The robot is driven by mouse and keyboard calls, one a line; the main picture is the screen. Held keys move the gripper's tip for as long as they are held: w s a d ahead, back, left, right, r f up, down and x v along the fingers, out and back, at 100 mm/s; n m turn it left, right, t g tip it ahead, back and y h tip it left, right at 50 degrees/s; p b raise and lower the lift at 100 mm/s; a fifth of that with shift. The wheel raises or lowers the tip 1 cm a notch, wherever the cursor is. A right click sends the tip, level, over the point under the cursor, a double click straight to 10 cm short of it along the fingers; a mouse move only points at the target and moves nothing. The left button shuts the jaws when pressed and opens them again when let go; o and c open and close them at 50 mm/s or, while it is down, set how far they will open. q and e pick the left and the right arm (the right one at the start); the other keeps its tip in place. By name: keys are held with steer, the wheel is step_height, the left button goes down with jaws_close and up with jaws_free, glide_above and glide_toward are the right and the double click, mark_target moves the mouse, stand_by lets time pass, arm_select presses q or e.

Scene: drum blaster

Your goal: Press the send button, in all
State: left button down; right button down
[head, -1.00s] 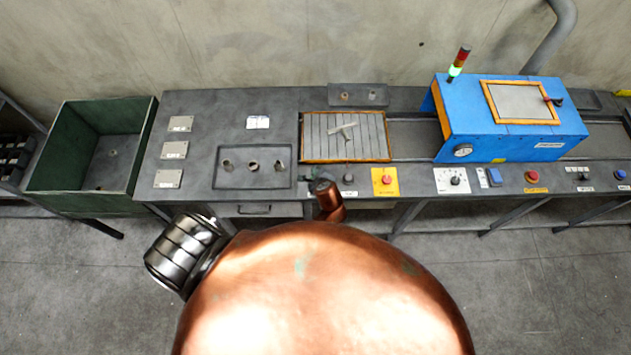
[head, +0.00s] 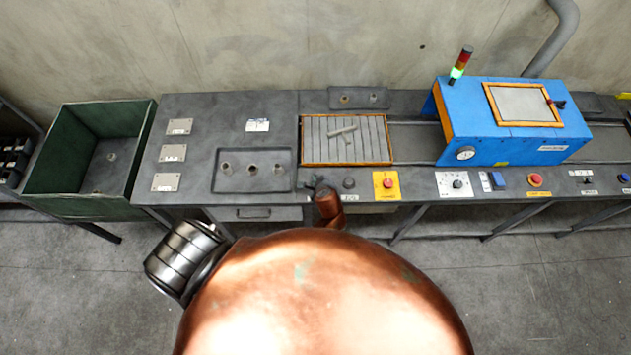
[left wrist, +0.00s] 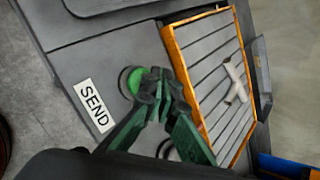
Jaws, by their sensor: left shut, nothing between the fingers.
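The send button is a round green button (left wrist: 128,80) beside a white SEND label (left wrist: 95,105) in the left wrist view. My left gripper (left wrist: 160,82) is shut and empty. Its dark fingertips overlap the button's edge in that view; I cannot tell whether they touch or press it. My right gripper is not in view.
The orange-framed slatted tray (head: 317,148) holds a grey T-shaped fitting (head: 343,131). A green bin (head: 60,150) stands left.

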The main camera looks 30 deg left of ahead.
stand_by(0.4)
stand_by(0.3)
arm_select(q)
steer(key=shift+f, duration=0.4)
stand_by(0.3)
